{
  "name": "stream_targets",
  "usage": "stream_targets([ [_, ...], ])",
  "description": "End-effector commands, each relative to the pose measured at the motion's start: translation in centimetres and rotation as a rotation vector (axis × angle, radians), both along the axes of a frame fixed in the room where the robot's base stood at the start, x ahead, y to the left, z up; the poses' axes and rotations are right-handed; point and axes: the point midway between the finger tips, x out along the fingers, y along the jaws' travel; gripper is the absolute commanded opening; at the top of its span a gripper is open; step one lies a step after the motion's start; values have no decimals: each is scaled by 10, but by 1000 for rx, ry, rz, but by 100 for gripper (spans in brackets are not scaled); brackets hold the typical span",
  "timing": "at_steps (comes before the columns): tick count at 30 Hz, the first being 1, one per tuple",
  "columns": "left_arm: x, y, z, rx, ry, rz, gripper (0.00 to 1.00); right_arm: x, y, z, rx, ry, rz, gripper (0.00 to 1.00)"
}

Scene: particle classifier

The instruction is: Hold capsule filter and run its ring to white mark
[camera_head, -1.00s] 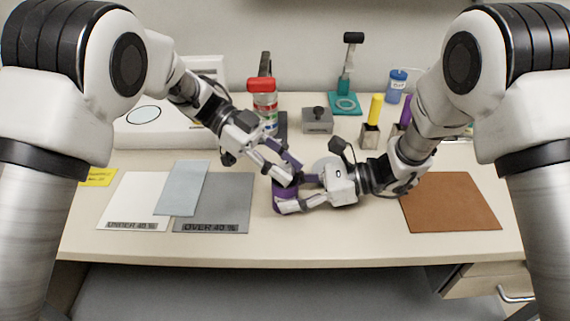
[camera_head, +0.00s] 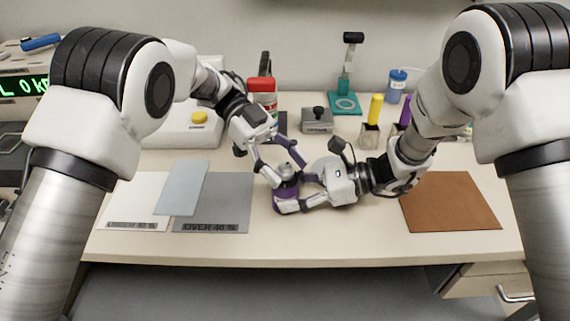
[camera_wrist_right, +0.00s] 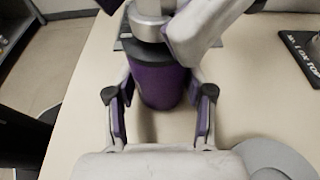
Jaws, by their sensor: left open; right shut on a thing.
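The capsule filter (camera_head: 286,194) stands upright on the table, a purple body with a dark ring (camera_wrist_right: 150,52) and a silvery top. The purple body also shows in the right wrist view (camera_wrist_right: 165,88). My right gripper (camera_head: 298,192) is shut on the body from the right, low near the table; its padded fingers flank the body in the right wrist view (camera_wrist_right: 160,112). My left gripper (camera_head: 284,166) is open, its fingers spread on either side of the filter's top. Whether they touch it I cannot tell. I cannot see a white mark.
A brown mat (camera_head: 450,203) lies right. A red-capped bottle (camera_head: 262,90) and a grey box (camera_head: 317,122) stand behind. The front strip is clear.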

Motion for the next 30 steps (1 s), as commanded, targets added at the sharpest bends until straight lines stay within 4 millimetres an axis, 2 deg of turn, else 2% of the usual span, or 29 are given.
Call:
stream_targets([
  [4, 11, 10, 6, -4, -3, 1, 60, 0, 0, -1, -1, 0, 0, 0],
  [13, 46, 45, 26, -2, -2, 1, 60, 0, 0, -1, -1, 0, 0, 0],
  [25, 49, 49, 29, -16, -10, -1, 60, 0, 0, -1, -1, 0, 0, 0],
  [30, 49, 55, 27, -198, -134, -10, 60, 0, 0, -1, -1, 0, 0, 0],
])
